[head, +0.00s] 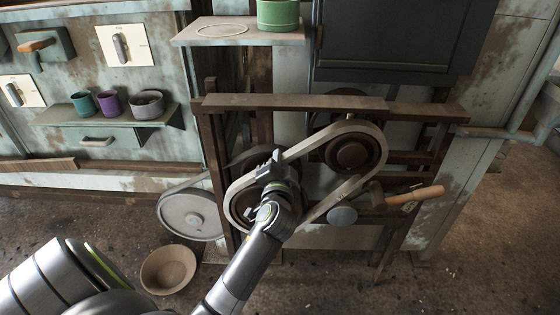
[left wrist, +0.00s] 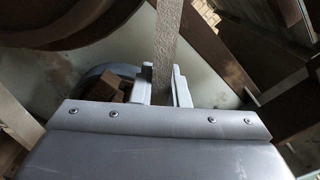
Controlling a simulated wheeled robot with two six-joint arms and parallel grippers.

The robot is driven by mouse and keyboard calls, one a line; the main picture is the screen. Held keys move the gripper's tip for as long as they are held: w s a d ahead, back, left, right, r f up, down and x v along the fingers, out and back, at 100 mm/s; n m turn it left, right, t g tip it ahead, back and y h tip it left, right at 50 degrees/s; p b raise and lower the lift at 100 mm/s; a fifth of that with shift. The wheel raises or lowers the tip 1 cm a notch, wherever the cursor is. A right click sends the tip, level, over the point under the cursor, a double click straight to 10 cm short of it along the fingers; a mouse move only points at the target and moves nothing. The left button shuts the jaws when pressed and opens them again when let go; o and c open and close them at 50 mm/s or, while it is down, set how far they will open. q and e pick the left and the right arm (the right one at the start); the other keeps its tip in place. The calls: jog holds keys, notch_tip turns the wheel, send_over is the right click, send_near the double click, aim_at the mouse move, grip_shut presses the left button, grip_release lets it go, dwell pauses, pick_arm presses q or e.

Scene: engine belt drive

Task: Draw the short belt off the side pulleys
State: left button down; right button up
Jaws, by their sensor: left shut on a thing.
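The short belt (head: 316,143) is a pale grey loop around two dark brown side pulleys on a rusty frame. The upper right pulley (head: 352,153) shows clearly. The lower left pulley (head: 240,207) is partly hidden behind my left arm. My left gripper (head: 275,162) is at the belt's upper run, beside the lower left pulley. In the left wrist view, the belt (left wrist: 166,40) runs as a straight strip down between the fingers of my left gripper (left wrist: 162,85), which is shut on it. The belt still loops both pulleys. My right gripper is not in view.
A pale wheel (head: 190,214) with its own belt stands left of the frame (head: 290,102). A wooden-handled tool (head: 412,197) and a grey disc (head: 342,215) sit below right. A bowl (head: 168,269) is on the floor. Cups stand on a left shelf (head: 100,113).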

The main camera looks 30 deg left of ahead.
pick_arm(q)
jog(key=shift+r, duration=0.1)
dwell(0.4)
jog(key=shift+r+p, duration=0.25)
jog(key=shift+p, duration=0.15)
jog(key=shift+s+d, duration=0.1)
jog(key=p+v, duration=0.1)
jog(key=v, duration=0.8)
jog(key=shift+s, duration=0.35)
dwell(0.7)
jog(key=shift+d+f, duration=0.1)
jog(key=shift+d, duration=0.05)
jog(key=shift+s, duration=0.1)
